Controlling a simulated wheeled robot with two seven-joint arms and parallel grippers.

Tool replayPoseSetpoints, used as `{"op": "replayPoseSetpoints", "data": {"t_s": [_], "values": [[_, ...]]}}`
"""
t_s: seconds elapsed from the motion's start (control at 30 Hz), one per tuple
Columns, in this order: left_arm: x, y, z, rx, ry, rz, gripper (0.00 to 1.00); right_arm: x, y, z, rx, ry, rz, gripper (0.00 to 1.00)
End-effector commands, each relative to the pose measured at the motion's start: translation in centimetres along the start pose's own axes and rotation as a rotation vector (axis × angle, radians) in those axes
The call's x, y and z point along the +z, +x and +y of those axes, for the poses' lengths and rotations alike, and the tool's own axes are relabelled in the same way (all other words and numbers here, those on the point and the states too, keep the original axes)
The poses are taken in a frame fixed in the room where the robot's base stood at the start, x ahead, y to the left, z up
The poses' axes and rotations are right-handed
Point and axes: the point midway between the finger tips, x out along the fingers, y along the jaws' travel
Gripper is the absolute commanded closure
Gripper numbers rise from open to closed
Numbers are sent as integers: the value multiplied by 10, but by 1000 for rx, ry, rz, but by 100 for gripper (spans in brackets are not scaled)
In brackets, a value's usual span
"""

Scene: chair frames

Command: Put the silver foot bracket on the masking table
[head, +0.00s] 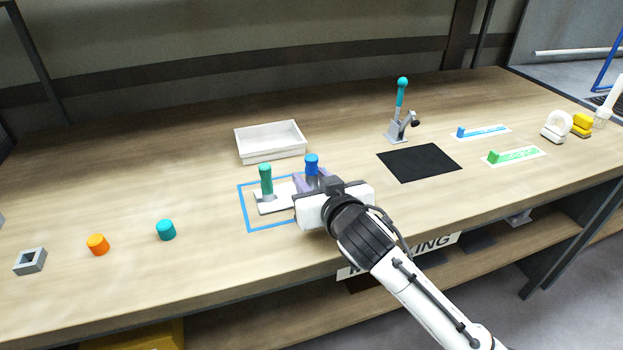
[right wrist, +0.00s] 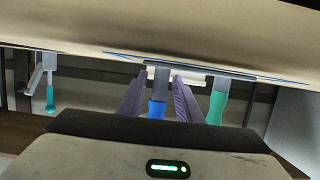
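A pale silver plate (head: 275,205) with two upright grey posts, which looks like the foot bracket, lies inside the blue outline (head: 250,228) on the masking table (head: 210,270). One post has a green top (head: 266,180), the other a blue top (head: 311,165). My right gripper (head: 308,183) reaches in low at the blue-topped post. In the right wrist view its purple fingers (right wrist: 158,100) stand on either side of that post, with a gap visible on at least one side. The gripper hides the plate's right end in the head view. My left gripper is not in view.
A white tray (head: 270,156) stands behind the outline. A clamp with a teal handle (head: 401,100) and a black mat (head: 418,162) are to the right. A grey square ring (head: 30,261), orange cap (head: 98,244) and teal cap (head: 166,230) sit at left.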

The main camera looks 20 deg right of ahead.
Motion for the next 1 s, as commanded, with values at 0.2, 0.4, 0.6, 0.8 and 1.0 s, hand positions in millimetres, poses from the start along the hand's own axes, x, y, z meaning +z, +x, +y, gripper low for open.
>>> {"op": "replayPoseSetpoints", "data": {"t_s": [0.2,0.4,0.6,0.8,1.0], "values": [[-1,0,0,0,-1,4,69,0,0,0,0,0,0,61],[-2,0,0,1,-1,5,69,0,-5,0,-1,1,0,61],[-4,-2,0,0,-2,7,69,-1,-37,0,-1,2,1,61],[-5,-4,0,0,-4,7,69,-1,-80,0,-2,2,1,61],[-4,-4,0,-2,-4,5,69,0,-110,0,-1,1,0,61]]}}
